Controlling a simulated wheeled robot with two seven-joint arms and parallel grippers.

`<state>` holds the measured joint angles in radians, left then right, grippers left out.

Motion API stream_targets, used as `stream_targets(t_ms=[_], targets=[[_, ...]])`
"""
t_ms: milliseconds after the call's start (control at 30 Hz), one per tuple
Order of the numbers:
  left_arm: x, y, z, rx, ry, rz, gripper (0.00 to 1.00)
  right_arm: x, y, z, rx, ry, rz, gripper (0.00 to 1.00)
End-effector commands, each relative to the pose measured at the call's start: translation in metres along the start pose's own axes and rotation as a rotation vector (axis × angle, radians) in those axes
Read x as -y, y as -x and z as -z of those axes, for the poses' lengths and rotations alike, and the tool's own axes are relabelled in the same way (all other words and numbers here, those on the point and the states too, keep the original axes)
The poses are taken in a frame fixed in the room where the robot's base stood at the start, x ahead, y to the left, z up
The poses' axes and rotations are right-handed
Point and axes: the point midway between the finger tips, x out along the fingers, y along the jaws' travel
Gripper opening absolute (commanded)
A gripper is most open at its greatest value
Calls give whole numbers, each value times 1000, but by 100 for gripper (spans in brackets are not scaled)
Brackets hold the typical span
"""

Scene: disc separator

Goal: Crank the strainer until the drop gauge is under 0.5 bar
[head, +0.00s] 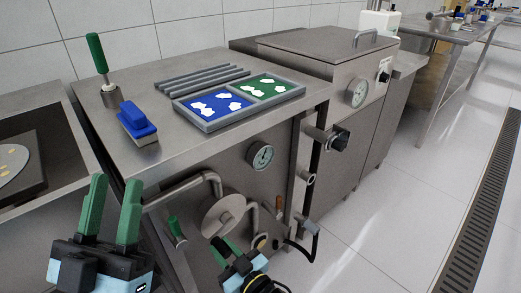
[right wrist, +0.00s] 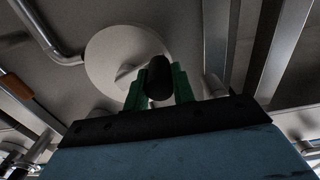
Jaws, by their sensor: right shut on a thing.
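The strainer's round metal cover (head: 222,213) is on the front of the near steel cabinet, with pipes on both sides. It also shows in the right wrist view (right wrist: 110,50). My right gripper (head: 224,250) is at the strainer, low in the head view. In the right wrist view its green fingers (right wrist: 160,88) are shut around a black crank knob (right wrist: 158,77) in front of the cover. A round dial gauge (head: 260,155) sits on the cabinet front above the strainer; its reading is too small to tell. My left gripper (head: 116,188) is open and empty at lower left.
A green-gripped lever (head: 174,226) stands left of the strainer. A blue brush (head: 137,124), a green-handled tool (head: 98,55) and a tray (head: 240,98) are on the cabinet top. A second gauge (head: 356,92) is on the machine behind. The floor at right is clear.

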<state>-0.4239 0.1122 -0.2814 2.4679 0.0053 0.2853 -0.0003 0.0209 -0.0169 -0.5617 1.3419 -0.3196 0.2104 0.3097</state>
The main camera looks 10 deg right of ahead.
Motion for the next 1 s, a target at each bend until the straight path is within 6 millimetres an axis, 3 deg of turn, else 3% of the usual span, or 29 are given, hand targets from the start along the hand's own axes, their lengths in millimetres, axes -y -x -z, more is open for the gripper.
stream_targets(t_ms=[133,500,1000], targets=[[0,-13,14,0,0,0,36,4,-1,22,-9,0,5,2],[-1,-33,35,0,0,0,36,-5,-2,51,-11,2,2,2],[-2,-49,53,0,0,0,36,-34,-1,71,-4,3,1,0]])
